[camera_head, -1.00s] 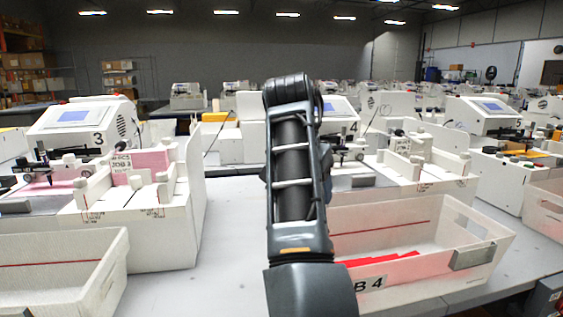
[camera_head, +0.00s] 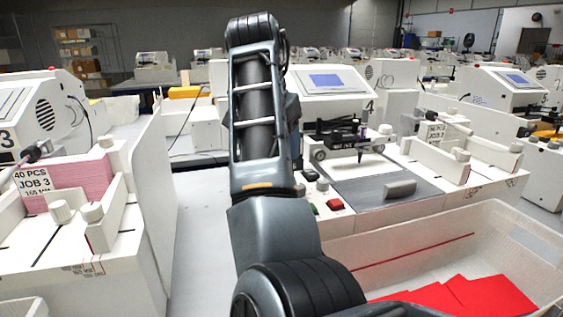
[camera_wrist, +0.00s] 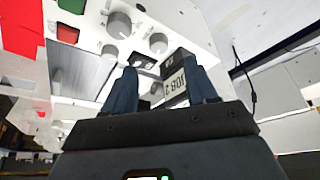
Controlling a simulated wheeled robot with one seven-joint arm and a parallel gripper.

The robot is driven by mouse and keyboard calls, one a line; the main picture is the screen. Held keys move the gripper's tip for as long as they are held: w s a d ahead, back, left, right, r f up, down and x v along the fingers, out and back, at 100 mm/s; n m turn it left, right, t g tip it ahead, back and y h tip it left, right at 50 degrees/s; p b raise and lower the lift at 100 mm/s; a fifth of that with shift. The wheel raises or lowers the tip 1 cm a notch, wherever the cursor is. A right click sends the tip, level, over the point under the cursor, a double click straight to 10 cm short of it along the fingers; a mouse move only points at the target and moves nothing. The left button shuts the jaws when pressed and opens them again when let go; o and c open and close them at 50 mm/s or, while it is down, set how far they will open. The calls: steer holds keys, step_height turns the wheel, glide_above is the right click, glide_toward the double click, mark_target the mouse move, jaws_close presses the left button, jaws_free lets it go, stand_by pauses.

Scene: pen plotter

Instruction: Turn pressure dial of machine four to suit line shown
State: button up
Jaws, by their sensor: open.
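Machine four (camera_head: 330,110) is white with a blue screen and a partly visible "4" on its side. Its front has a red button (camera_head: 335,204) and small knobs (camera_head: 322,185), partly beside my arm. In the wrist view, a white panel carries several round grey-white dials (camera_wrist: 120,25), with a green patch (camera_wrist: 72,5) close by. I cannot tell which is the pressure dial, nor read a line on it. My gripper (camera_wrist: 162,88) is open, its two blue fingers apart and pointing toward the panel, with nothing seen between them in grasp. In the head view my gripper is hidden.
Machine three, with a stack of pink cards (camera_head: 68,183) and a "JOB 3" label, stands at the left. A white bin (camera_head: 410,250) with red cards is at the lower right. Bare grey table (camera_head: 205,230) lies between the machines.

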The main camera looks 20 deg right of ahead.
steer(key=x, duration=0.7)
steer(key=shift+f, duration=0.2)
steer(key=shift+c, duration=0.3)
steer(key=c, duration=1)
steer(key=shift+d, duration=0.1)
